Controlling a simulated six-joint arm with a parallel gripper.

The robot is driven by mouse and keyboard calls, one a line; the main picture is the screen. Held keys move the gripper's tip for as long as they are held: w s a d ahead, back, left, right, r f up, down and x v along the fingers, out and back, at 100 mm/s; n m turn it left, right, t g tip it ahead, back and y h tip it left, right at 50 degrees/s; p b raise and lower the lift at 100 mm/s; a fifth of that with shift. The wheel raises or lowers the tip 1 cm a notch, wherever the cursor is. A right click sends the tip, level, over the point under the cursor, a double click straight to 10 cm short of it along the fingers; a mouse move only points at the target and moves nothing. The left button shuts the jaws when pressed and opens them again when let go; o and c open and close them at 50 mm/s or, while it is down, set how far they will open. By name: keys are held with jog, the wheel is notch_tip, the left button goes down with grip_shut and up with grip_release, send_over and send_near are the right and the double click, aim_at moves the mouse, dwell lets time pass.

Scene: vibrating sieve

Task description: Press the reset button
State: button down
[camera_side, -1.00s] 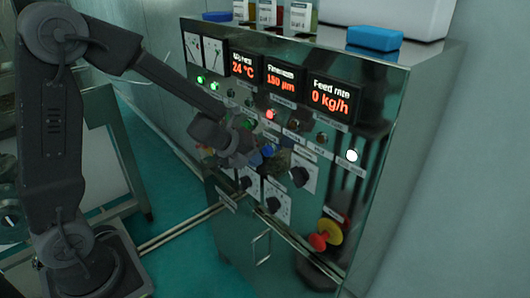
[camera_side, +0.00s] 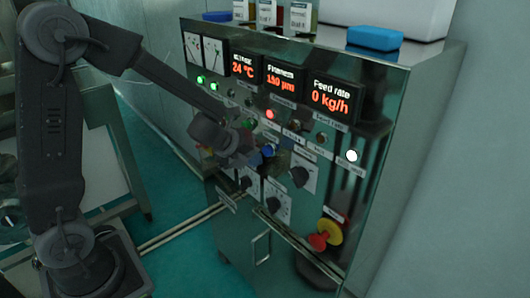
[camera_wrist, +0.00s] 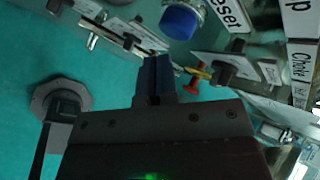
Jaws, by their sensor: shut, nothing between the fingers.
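The reset button is a blue round cap in a metal collar (camera_wrist: 181,20), at the top of the wrist view beside a white label reading "eset", its first letter cut off. The blue button (camera_side: 268,150) also shows small on the panel front in the side view. My gripper (camera_wrist: 153,68) has its fingers together and empty. In the wrist view the fingertips lie just below and left of the blue button, with a gap in the picture. In the side view my gripper (camera_side: 249,158) is close to the panel, left of the button; its fingertips are hard to make out.
The control panel (camera_side: 374,170) carries lit displays, small lamps, black rotary knobs (camera_side: 300,176) and a red emergency knob on yellow (camera_side: 325,235). Green floor lies below.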

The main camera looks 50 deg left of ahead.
jog(key=shift+w, duration=0.1)
jog(key=shift+w, duration=0.35)
jog(key=shift+w, duration=0.5)
dwell(0.7)
jog(key=shift+s, duration=0.95)
jog(key=shift+s, duration=0.1)
jog(key=shift+s, duration=2.4)
